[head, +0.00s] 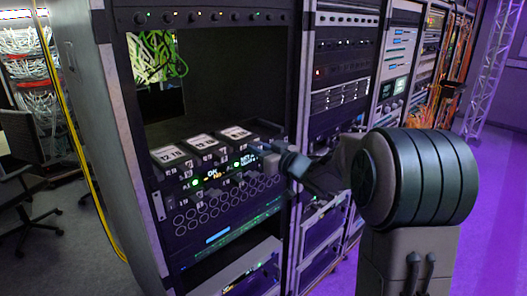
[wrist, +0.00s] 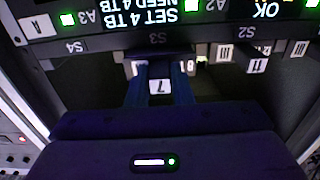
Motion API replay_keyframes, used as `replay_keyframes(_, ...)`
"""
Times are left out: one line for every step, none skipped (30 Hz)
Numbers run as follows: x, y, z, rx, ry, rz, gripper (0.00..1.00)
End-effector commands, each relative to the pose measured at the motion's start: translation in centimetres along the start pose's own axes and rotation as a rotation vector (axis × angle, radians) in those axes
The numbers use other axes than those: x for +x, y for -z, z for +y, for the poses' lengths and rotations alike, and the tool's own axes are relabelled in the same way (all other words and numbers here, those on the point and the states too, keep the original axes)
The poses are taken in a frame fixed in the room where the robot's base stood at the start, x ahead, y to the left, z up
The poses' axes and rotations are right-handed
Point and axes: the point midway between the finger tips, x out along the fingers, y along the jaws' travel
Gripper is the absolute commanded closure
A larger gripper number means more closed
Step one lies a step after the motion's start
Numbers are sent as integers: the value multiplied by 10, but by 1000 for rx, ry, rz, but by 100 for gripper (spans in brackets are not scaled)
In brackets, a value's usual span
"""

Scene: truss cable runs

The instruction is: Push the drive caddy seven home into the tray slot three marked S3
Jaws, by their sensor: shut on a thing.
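In the wrist view, which is upside down, drive caddy seven (wrist: 159,87) shows as a dark front with a white label reading 7. My gripper (wrist: 160,97) is shut on it, one finger at each side of the label. The caddy lines up with the slot marked S3 (wrist: 158,39). How deep it sits in the slot cannot be told. In the head view my gripper (head: 275,160) is at the right end of the drive tray (head: 215,195), and caddy seven cannot be made out there.
A display (wrist: 155,14) reads SET 4 TB, NEED 4 TB. The rack post (head: 297,110) stands close to my gripper.

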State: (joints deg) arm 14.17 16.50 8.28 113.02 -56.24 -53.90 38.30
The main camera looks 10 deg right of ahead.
Motion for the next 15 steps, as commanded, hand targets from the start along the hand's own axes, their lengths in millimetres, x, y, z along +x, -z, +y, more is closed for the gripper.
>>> replay_keyframes(3,1,-1,-1,2,2,100)
replay_keyframes(4,1,-1,-1,1,2,100)
replay_keyframes(6,1,-1,-1,1,2,100)
replay_keyframes(7,1,-1,-1,1,2,100)
replay_keyframes(8,2,-1,-1,1,3,100)
replay_keyframes(8,2,-1,-1,1,3,100)
replay_keyframes(8,2,0,-1,1,3,100)
replay_keyframes(8,2,0,-1,1,3,100)
replay_keyframes(8,2,0,-1,1,3,100)
replay_keyframes(8,1,0,-1,1,3,100)
replay_keyframes(8,1,0,-1,0,3,100)
replay_keyframes(8,1,0,-1,0,3,100)
replay_keyframes(8,1,0,-1,0,3,100)
replay_keyframes(8,1,0,-1,0,3,100)
replay_keyframes(8,1,0,-1,0,3,100)
